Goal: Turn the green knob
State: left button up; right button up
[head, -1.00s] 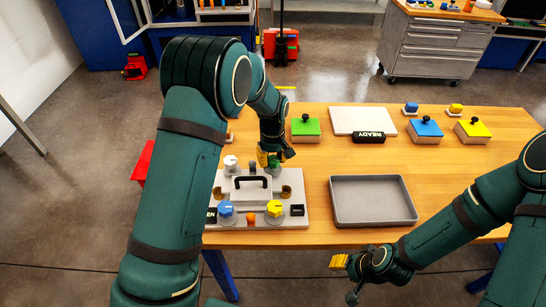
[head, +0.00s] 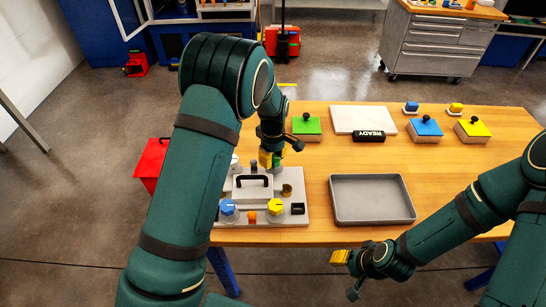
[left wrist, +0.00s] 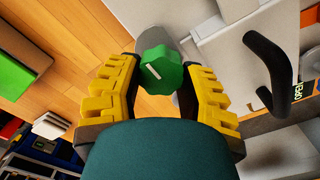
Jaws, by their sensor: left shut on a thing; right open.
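The grey control panel (head: 297,212) sits at the left of the wooden table. It carries a blue knob (head: 228,208), a yellow knob (head: 275,206), an orange button (head: 251,217) and a lid with a black handle (head: 253,181). The green knob (left wrist: 162,70), with a white pointer mark, lies between the yellow fingers of my left gripper (left wrist: 155,88) in the left wrist view. My left gripper (head: 270,159) is shut on it at the panel's back edge and mostly hides it in the head view. My right gripper (head: 341,258) is open and empty before the table's front edge.
An empty grey tray (head: 372,219) lies right of the panel. Behind are a green block (head: 307,127), a white board (head: 362,118) with a READY sign (head: 369,136), a blue block (head: 425,128) and a yellow block (head: 473,130). A red bin (head: 150,160) stands left of the table.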

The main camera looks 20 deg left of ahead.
aim_at(273, 158)
pick_arm(q)
jog(key=shift+f, duration=0.1)
jog(key=o, duration=1.2)
notch_tip(273, 158, up, 12)
